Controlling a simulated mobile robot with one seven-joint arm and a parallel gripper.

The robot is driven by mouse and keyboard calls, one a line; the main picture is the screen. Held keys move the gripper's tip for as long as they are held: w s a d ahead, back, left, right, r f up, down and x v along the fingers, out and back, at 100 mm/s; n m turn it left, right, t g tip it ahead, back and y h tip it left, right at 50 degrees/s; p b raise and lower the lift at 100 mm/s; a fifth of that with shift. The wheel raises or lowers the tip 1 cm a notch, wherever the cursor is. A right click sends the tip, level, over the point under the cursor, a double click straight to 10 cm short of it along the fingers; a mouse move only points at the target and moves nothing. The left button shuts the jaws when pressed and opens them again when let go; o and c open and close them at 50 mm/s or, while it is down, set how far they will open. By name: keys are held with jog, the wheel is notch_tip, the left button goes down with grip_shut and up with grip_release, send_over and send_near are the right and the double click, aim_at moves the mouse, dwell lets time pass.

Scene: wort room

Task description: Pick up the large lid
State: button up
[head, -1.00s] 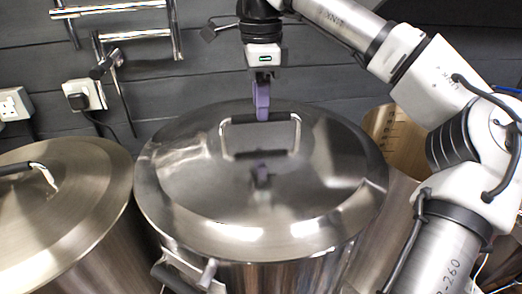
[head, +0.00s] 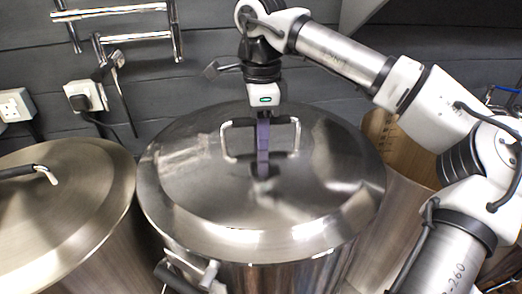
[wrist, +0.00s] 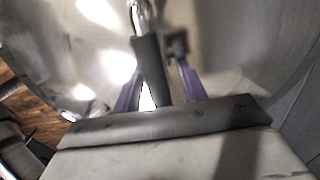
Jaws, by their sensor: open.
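The large lid (head: 200,185) is a round, shiny steel disc lying flat on the tall pot in the middle of the head view. Its upright loop handle (head: 226,143) has steel legs and a dark grip bar along the top. My gripper (head: 263,150) points straight down over the lid, its purple fingers at the handle. In the wrist view, the dark grip bar (wrist: 151,70) runs between my two spread fingers (wrist: 160,75). The gripper is open, and the fingertips are partly hidden by the bar.
A second lidded pot (head: 70,210) stands close on the left. An open steel vessel (head: 395,150) stands behind right, close to my arm. Wall sockets (head: 85,97) and a rail (head: 115,12) are behind.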

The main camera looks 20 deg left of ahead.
grip_shut()
jog(key=shift+r, duration=0.15)
